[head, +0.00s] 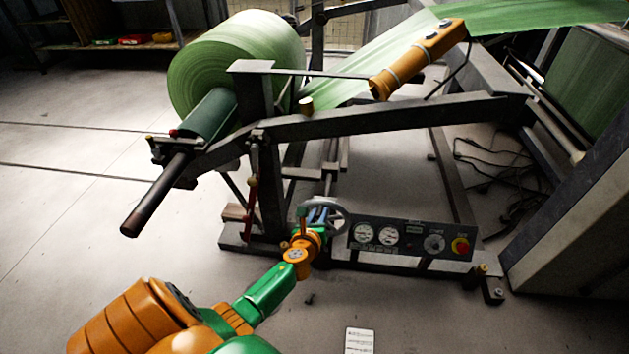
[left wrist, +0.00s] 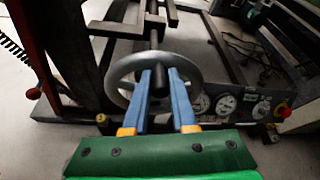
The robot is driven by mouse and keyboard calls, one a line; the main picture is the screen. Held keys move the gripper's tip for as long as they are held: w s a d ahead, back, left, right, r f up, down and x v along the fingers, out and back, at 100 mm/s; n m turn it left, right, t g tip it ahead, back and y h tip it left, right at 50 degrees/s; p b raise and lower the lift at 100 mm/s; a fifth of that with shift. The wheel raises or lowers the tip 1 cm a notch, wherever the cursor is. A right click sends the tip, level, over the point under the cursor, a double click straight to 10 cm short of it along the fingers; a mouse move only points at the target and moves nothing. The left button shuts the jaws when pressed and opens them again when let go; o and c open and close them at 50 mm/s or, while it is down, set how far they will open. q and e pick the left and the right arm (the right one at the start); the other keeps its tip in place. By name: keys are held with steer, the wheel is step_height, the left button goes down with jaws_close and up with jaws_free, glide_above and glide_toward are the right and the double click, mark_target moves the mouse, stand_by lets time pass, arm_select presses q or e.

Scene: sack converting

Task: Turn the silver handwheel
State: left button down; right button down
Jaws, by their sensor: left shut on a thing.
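The silver handwheel (left wrist: 120,71) sits on a shaft low on the dark machine frame. In the head view the handwheel (head: 342,214) shows partly behind my left gripper (head: 319,211). In the left wrist view my left gripper (left wrist: 160,77) has its blue fingers close together at the wheel's hub. It is shut on the handwheel, and the fingers cover part of the hub and the lower rim. My right gripper is in neither view.
A control panel (head: 411,239) with gauges and a red-yellow button (head: 460,246) stands just right of the wheel. A green roll (head: 215,70) and a protruding shaft (head: 155,200) are above left. Cables (head: 500,165) lie on the floor at right. The floor at left is clear.

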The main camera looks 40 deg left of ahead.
arm_select(q)
steer(key=shift+w+d+m, duration=0.15)
steer(key=shift+d+m, duration=0.15)
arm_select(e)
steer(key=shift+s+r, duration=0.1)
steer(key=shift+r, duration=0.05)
arm_select(q)
steer(key=c, duration=0.7)
jaws_free()
steer(key=shift+f, duration=0.1)
steer(key=shift+c, duration=0.2)
steer(key=shift+d+r+p, duration=0.1)
steer(key=shift+r+p, duration=0.1)
steer(key=shift+p, duration=0.15)
steer(key=p+v, duration=0.2)
steer(key=v, duration=0.4)
steer(key=shift+s+d+p, duration=0.25)
steer(key=shift+s+p, duration=0.1)
steer(key=shift+p, duration=0.05)
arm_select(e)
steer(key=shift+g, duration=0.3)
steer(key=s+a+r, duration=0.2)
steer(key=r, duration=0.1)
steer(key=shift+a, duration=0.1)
arm_select(q)
steer(key=shift+r, duration=0.1)
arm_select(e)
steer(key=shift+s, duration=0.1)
